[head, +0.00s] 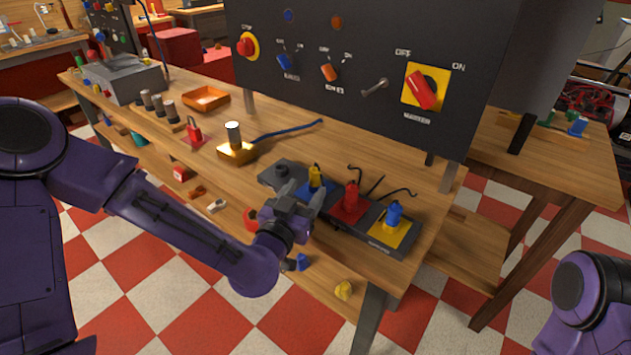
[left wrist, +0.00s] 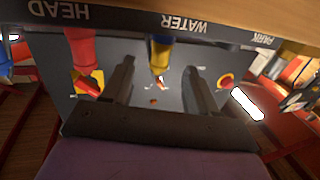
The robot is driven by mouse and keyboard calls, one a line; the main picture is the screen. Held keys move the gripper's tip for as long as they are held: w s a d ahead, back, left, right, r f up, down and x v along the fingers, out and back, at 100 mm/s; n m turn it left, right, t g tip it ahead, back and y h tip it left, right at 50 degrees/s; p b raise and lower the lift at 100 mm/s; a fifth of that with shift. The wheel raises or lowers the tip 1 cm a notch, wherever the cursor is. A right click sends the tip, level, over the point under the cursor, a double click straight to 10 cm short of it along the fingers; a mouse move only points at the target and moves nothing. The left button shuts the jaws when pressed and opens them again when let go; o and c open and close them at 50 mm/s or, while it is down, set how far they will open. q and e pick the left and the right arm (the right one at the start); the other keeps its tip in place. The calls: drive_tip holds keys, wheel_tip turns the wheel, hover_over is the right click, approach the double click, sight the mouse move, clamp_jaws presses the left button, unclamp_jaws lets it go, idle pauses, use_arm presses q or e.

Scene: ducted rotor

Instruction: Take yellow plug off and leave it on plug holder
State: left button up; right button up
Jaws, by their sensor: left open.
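The yellow plug (head: 316,175) stands upright on the blue pad of the dark connector strip (head: 377,246). In the left wrist view the yellow plug (left wrist: 161,56) shows between and beyond the fingers, by the WATER label. The grey, empty plug holder (head: 282,171) is at the strip's left end; the PARK label shows in the wrist view. My left gripper (head: 302,202) is open and empty, just in front of the yellow plug, with its fingers pointing toward it. I see no contact. My right gripper is out of view; only part of my right arm shows.
A red plug (head: 351,196) stands close to the right of the yellow one, with a blue plug (head: 393,215) beyond it. A black control panel (head: 370,60) rises behind the strip. A gold block (head: 237,152) with a cable lies to the left.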

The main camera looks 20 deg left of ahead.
sight(313, 177)
use_arm(q)
drive_tip(key=w, duration=0.2)
drive_tip(key=w+p, duration=0.1)
drive_tip(key=w, duration=0.1)
drive_tip(key=shift+w+d+r, duration=0.15)
drive_tip(key=shift+w+r, duration=0.05)
drive_tip(key=shift+w, duration=0.25)
clamp_jaws()
drive_tip(key=shift+r, duration=0.25)
wheel_tip(313, 177, up, 3)
drive_tip(key=shift+f, duration=0.2)
drive_tip(key=s+a+r+p, duration=0.2)
drive_tip(key=s+r+p, duration=0.7)
drive_tip(key=p, duration=1.3)
drive_tip(key=s, duration=0.4)
drive_tip(key=shift+s+a+r, duration=0.4)
